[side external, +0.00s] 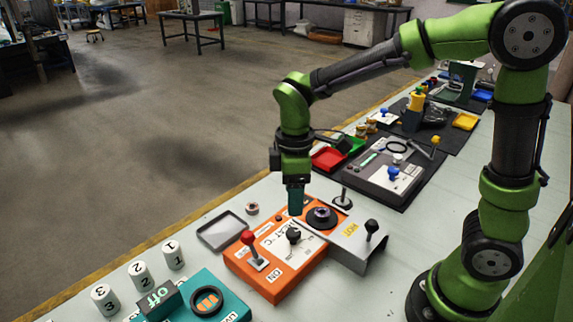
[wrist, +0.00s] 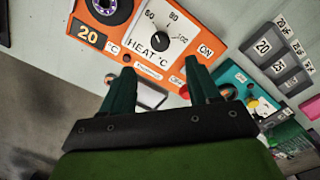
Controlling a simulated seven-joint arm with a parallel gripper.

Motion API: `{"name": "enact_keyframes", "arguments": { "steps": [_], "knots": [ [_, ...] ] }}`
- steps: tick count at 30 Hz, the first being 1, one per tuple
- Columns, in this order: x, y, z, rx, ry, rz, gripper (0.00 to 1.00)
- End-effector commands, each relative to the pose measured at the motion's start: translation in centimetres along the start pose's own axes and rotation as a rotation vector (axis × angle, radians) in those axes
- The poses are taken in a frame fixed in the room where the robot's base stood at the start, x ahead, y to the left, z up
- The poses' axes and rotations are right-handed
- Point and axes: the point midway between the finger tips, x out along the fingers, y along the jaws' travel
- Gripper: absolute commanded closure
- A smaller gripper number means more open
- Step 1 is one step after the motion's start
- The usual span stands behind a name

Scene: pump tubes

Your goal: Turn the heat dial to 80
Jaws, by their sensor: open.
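The heat dial is a black knob on a white scale plate of the orange box. It shows in the side view (side external: 293,236) and in the wrist view (wrist: 160,42). The scale reads 60, 80 and 100; the knob's narrow end seems to lie towards 60, but it is too small to be sure. The orange box (side external: 275,284) stands on the bench, with an orange 20 °C display (wrist: 90,35). My gripper (side external: 295,212) points down above the box, apart from the dial. Its two dark green fingers (wrist: 160,70) are spread and empty, with the dial ahead of them.
A red-knobbed lever (side external: 249,240) stands left of the dial. A purple-ringed round part (side external: 321,214) and a grey HOT bracket (side external: 345,236) with black-knobbed posts stand to the right. A teal box (side external: 215,290) and numbered white cylinders (side external: 140,274) are nearby. A grey tray (side external: 222,230) lies behind.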

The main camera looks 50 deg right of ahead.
Motion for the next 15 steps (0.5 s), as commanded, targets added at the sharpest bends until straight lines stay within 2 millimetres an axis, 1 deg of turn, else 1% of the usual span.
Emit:
{"name": "enact_keyframes", "arguments": {
  "steps": [1, 3, 9, 12, 15],
  "knots": [
    [1.2, -0.1, 0.1, 0.000, -0.005, -0.004, 0.39],
    [2.8, -0.1, 0.1, 0.001, -0.005, -0.004, 0.39],
    [6.8, -0.1, 0.1, 0.000, -0.004, -0.002, 0.39],
    [8.2, -0.1, 0.0, 0.001, -0.002, -0.002, 0.39],
    [9.1, 0.0, 0.0, 0.000, -0.001, -0.001, 0.39]
  ]
}}
